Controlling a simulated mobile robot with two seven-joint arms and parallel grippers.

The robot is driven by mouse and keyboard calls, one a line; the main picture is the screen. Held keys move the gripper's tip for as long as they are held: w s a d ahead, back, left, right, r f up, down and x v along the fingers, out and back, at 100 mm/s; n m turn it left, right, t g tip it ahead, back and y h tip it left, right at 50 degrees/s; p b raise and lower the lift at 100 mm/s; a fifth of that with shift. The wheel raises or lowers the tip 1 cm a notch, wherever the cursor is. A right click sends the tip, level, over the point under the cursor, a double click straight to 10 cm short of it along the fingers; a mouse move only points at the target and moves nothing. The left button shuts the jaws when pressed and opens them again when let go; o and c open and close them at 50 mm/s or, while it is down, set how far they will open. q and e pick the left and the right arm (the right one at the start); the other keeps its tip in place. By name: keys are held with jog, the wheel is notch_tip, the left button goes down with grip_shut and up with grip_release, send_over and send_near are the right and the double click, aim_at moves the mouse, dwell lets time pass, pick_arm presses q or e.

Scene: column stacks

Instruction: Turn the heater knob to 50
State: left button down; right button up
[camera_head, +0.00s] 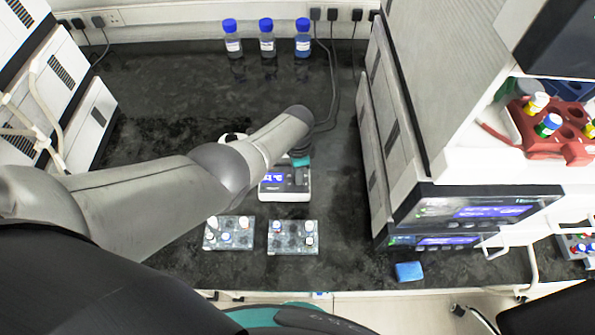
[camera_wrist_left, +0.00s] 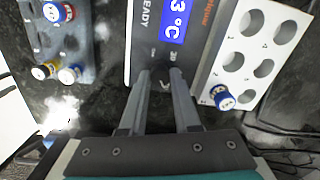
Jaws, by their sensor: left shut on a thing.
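The heater (camera_head: 285,190) is a small white and grey unit on the dark bench, with a lit blue display (camera_head: 272,178). In the left wrist view its front panel shows the display (camera_wrist_left: 175,20), reading partly "3°C", with "READY" beside it. My left gripper (camera_wrist_left: 163,80) has its two fingertips close together at the panel below the display, shut on the heater knob. The knob is mostly hidden between the fingers, and its setting cannot be read. In the head view my left wrist (camera_head: 300,160) covers part of the heater. My right gripper is not in view.
Two tube racks (camera_head: 229,243) (camera_head: 293,250) stand in front of the heater. Several blue-capped bottles (camera_head: 267,42) stand at the back. Large instruments flank the bench on both sides. A blue block (camera_head: 409,271) lies near the front edge.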

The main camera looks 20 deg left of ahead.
pick_arm(q)
jog(key=c, duration=0.6)
grip_release()
jog(key=shift+r, duration=0.1)
notch_tip(320, 180, up, 15)
jog(key=p, duration=0.7)
jog(key=shift+p, duration=0.3)
jog(key=shift+s, duration=0.1)
